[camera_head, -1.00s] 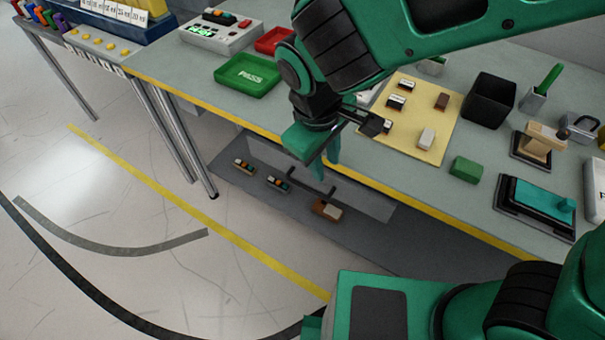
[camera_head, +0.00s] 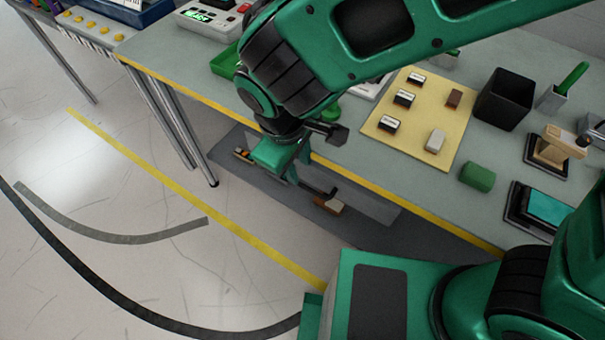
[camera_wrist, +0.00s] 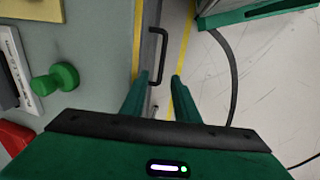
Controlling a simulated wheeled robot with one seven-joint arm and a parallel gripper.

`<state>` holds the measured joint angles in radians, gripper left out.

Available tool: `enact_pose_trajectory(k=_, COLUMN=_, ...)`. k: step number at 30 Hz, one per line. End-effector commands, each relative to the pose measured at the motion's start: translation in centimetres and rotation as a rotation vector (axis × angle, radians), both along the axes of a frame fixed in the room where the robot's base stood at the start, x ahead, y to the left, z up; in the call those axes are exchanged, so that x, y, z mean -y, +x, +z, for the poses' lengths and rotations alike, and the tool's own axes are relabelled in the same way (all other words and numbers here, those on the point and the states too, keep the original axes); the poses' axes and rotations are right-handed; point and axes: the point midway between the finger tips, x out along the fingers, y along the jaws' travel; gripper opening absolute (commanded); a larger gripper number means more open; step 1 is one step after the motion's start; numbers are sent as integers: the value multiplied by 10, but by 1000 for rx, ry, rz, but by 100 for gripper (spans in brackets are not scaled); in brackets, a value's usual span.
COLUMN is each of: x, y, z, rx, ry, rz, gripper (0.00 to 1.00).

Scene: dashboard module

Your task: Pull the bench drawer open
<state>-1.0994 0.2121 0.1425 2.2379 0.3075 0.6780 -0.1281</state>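The bench drawer's grey front (camera_head: 372,204) is under the bench's yellow-striped front edge. Its black bar handle (camera_wrist: 163,50) shows clearly in the wrist view; in the head view it is partly hidden by my gripper. My gripper (camera_head: 292,176) points down in front of the drawer, near the handle. In the wrist view my gripper (camera_wrist: 158,78) has its two green fingers apart with nothing clamped. The handle lies ahead, lined up with the gap, its near end appearing between the fingertips. I cannot tell whether they touch.
A dark grey surface (camera_head: 262,190) with small items lies below the bench.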

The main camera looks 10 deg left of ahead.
Motion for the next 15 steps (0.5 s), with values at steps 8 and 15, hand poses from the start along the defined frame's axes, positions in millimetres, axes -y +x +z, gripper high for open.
enact_pose_trajectory(k=8, x=1, y=6, z=-50, rx=-2, ry=-4, rz=8, gripper=28)
enact_pose_trajectory(k=15, x=3, y=11, z=-76, rx=-1, ry=-3, rz=8, gripper=28)
